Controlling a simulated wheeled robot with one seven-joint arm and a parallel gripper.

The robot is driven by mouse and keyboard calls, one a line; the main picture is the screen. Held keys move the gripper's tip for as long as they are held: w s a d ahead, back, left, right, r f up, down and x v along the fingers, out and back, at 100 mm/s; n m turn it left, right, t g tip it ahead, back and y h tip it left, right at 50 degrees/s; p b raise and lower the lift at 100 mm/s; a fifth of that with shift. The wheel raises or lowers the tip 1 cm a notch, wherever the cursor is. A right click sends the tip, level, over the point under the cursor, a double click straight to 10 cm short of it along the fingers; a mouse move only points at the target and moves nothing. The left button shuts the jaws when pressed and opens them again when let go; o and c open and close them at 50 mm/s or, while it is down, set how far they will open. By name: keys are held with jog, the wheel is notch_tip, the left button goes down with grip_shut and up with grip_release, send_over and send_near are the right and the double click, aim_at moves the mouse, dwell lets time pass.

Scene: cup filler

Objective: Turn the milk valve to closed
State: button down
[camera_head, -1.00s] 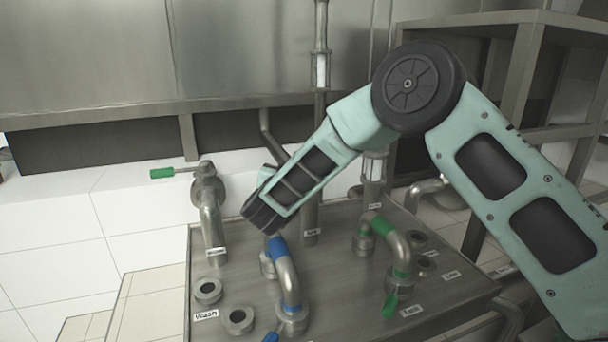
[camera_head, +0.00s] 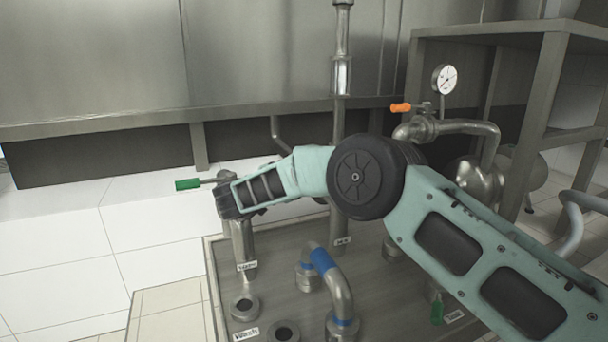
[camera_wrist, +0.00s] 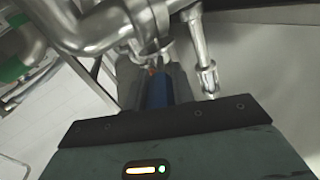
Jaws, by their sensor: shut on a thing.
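My gripper (camera_wrist: 154,88) is shut on a blue handle (camera_wrist: 155,94) in the wrist view. An orange bit shows just beyond its far end. Metal pipework lies behind it. In the head view my arm reaches left across the panel, its dark end beside a pipe (camera_head: 242,235) with a green-handled valve (camera_head: 187,184) on top. My fingers and the held handle cannot be made out there. I cannot read a milk label, so which valve is the milk valve cannot be told.
A metal panel (camera_head: 290,300) carries a blue-banded bent pipe (camera_head: 336,285) and open ports below my arm. An orange-handled valve (camera_head: 401,107) and a gauge (camera_head: 445,79) stand behind my arm at right. A metal frame stands further right. White floor is open at left.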

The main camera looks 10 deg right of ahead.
dwell(0.4)
jog(key=c, duration=1.2)
grip_release()
notch_tip(320, 180, up, 10)
jog(key=shift+r+b, duration=0.1)
jog(key=shift+b, duration=0.3)
